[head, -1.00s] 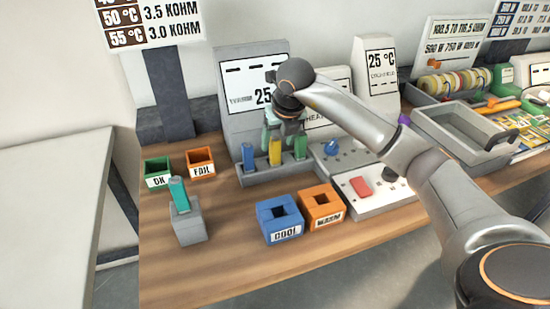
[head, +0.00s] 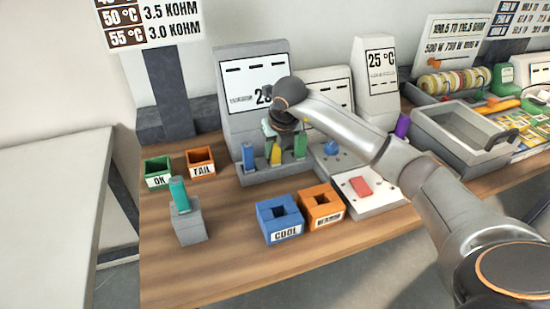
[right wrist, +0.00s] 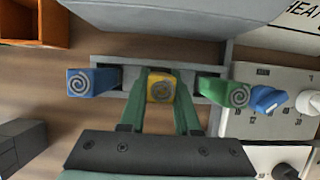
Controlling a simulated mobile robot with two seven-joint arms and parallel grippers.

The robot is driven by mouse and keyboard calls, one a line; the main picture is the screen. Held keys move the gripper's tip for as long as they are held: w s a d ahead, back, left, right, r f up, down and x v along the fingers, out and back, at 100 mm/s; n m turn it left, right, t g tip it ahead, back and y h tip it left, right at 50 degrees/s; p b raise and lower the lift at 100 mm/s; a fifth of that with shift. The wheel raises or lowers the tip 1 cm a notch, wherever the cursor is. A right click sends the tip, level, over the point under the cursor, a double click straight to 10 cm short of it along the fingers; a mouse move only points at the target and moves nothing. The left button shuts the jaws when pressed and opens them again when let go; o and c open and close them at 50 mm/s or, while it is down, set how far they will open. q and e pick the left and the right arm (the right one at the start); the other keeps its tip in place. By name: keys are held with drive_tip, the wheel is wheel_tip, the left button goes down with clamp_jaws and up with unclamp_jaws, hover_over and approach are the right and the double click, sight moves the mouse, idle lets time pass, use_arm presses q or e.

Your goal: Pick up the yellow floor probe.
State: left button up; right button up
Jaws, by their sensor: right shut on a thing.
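The yellow floor probe (head: 276,155) stands in the middle of a grey rack (head: 247,179), between a blue probe (head: 249,157) and a green probe (head: 300,146). My right gripper (head: 277,145) is over the rack from above, its lower part partly hidden by my own wrist. In the right wrist view, its two green fingers (right wrist: 161,88) are shut on the sides of the yellow probe (right wrist: 160,88), whose spiral-marked top faces the camera. The blue probe (right wrist: 90,83) and green probe (right wrist: 225,91) stand clear on either side. My left gripper is out of view.
Blue COOL (head: 280,222) and orange WARM (head: 322,208) bins stand in front of the rack. Green (head: 158,173) and orange (head: 200,163) bins and a teal piece in a grey block (head: 188,222) are to the left. A white sign panel (head: 252,80) rises close behind.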

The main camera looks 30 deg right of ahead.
clamp_jaws()
drive_tip(key=shift+r, duration=0.1)
